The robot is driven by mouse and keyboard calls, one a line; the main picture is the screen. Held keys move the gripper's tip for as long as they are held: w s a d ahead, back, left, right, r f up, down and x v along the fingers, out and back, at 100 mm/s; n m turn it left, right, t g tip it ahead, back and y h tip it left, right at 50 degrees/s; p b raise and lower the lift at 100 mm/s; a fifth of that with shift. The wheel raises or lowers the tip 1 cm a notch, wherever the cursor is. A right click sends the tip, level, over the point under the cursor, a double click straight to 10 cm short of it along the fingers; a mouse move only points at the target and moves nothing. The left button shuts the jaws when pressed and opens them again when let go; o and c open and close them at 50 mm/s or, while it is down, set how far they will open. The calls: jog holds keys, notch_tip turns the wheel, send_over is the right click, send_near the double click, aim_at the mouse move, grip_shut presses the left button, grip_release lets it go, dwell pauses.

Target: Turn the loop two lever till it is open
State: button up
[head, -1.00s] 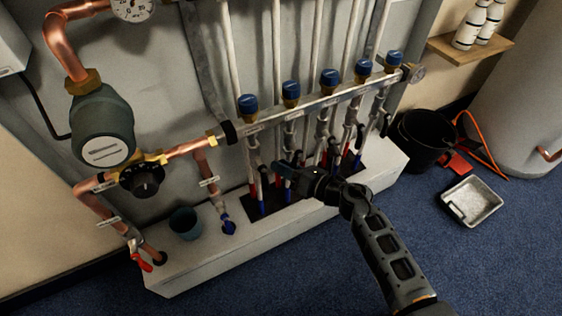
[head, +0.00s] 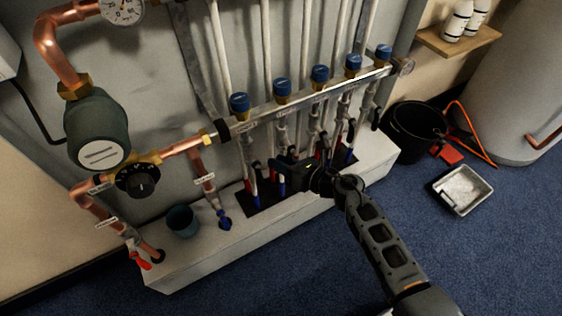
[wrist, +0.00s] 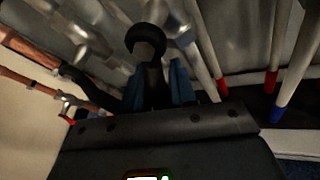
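The loop two pipe assembly, second from the left, hangs below the manifold bar under its blue cap (head: 282,89). A black lever (wrist: 149,48) with a rounded end rises in the wrist view between my two blue fingertips; I take it to be the loop two lever. My gripper (head: 283,173) is at the lower part of that assembly in the head view, also seen in the wrist view (wrist: 155,87). The fingers stand on both sides of the lever; whether they press on it is unclear. In the head view my gripper mostly hides the lever.
Neighbouring pipes with red and blue ends (wrist: 283,104) stand close to the right of my gripper. A teal cup (head: 182,221) sits on the white plinth (head: 215,244). A black bucket (head: 416,128) and a grey tray (head: 463,190) are on the floor at right.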

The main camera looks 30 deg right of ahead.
jog(key=o, duration=0.3)
